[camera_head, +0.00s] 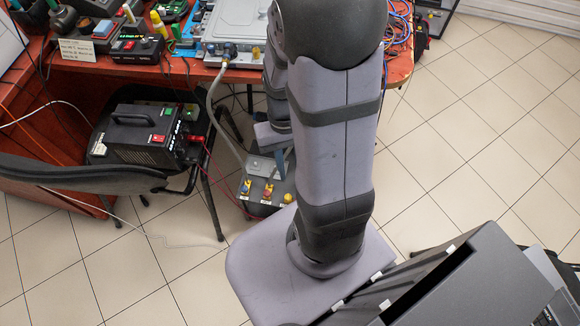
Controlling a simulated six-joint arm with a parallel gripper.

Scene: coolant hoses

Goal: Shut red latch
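A dark box (262,205) stands low beside the desk, with small coloured fittings on its top. One fitting shows red with yellow and looks like the red latch (269,190); at this size I cannot tell whether it is open or shut. A blue-and-yellow fitting (247,187) is to its left and a yellow knob (288,198) to its right. A grey hose (213,108) runs from a metal connector on the desk down to the box. My gripper (284,163) appears partly behind my arm, above the box's back part. Its fingers are mostly hidden.
The red desk (180,72) holds a metal case (236,28), small devices and cables. A black power unit (150,135) and a dark chair (85,176) stand left of the box. Thin red wires run near the box. Tiled floor (480,130) is clear at right.

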